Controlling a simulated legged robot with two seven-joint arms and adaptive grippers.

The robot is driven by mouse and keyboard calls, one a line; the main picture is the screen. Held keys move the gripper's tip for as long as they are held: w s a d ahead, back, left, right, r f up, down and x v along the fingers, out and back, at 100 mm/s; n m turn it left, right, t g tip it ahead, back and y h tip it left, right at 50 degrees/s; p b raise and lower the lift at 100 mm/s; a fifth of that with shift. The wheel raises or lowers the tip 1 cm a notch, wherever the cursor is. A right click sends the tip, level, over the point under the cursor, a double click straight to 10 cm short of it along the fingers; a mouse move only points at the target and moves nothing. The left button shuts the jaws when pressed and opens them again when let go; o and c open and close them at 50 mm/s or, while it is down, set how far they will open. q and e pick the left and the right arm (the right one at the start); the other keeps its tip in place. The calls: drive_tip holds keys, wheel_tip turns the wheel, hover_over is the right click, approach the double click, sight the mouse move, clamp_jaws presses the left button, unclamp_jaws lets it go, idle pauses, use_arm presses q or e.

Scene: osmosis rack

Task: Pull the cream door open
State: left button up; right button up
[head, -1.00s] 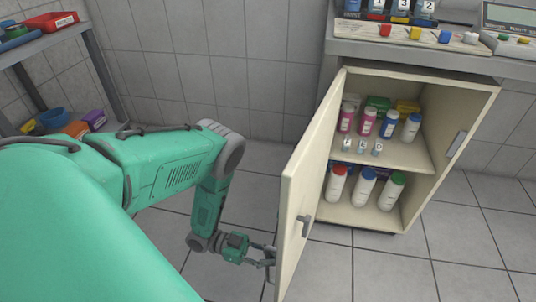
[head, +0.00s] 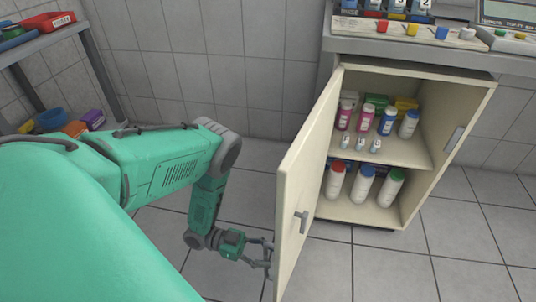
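The cream door (head: 301,200) stands wide open, hinged at the left side of the cream cabinet (head: 448,150). Its grey handle (head: 301,221) faces right, on the door's face toward me. My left gripper (head: 268,256) is on the left of the door, close to its free edge. Its fingers look spread apart, with nothing seen between them; the far fingertip is at the door's edge, and I cannot tell if it touches. My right gripper is out of view.
Inside the cabinet, bottles stand on the upper shelf (head: 395,152) and on the cabinet floor. A grey worktop (head: 420,52) with coloured items is above. A shelf rack (head: 88,62) stands at the left. Tiled floor (head: 400,265) in front is clear.

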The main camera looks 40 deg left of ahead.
use_arm(q)
drive_tip(key=v, duration=1.1)
drive_tip(key=shift+a, duration=0.35)
drive_tip(key=shift+s+f, duration=0.1)
drive_tip(key=shift+s, duration=0.05)
